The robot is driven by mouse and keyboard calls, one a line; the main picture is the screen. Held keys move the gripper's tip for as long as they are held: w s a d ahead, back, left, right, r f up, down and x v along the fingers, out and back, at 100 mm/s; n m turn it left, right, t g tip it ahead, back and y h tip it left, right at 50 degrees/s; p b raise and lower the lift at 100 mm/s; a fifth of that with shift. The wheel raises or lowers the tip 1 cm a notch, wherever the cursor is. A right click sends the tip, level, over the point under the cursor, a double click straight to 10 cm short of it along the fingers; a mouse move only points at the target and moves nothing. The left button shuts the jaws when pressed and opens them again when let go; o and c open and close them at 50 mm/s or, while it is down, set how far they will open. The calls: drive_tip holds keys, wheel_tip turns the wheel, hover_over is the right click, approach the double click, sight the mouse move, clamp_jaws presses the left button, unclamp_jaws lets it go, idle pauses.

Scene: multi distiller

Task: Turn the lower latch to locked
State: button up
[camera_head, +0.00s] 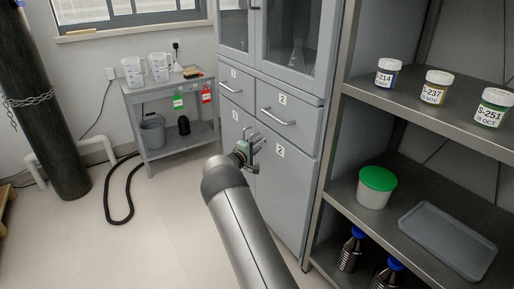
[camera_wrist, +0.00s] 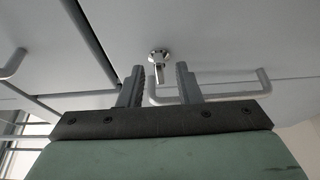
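A small metal latch (camera_wrist: 158,57) with a round base and a short lever sits on a grey panel in the wrist view. Its lever points toward my gripper, down in the picture. My gripper (camera_wrist: 160,71) is open, with one finger on each side of the lever in the picture. I cannot tell whether either finger touches it. In the head view my gripper (camera_head: 252,149) is at the lower doors of the grey cabinet (camera_head: 285,190), near the labels 1 and 2. The latch cannot be made out there behind the gripper.
A bar handle (camera_wrist: 215,91) runs close behind the right finger in the wrist view. Drawer handles (camera_head: 278,117) stick out above my gripper. A shelf unit (camera_head: 410,110) with jars stands at right. A small table (camera_head: 163,87) with jugs stands at left.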

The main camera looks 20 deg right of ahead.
drive_tip(key=shift+w+d, duration=0.1)
drive_tip(key=shift+d, duration=0.05)
clamp_jaws()
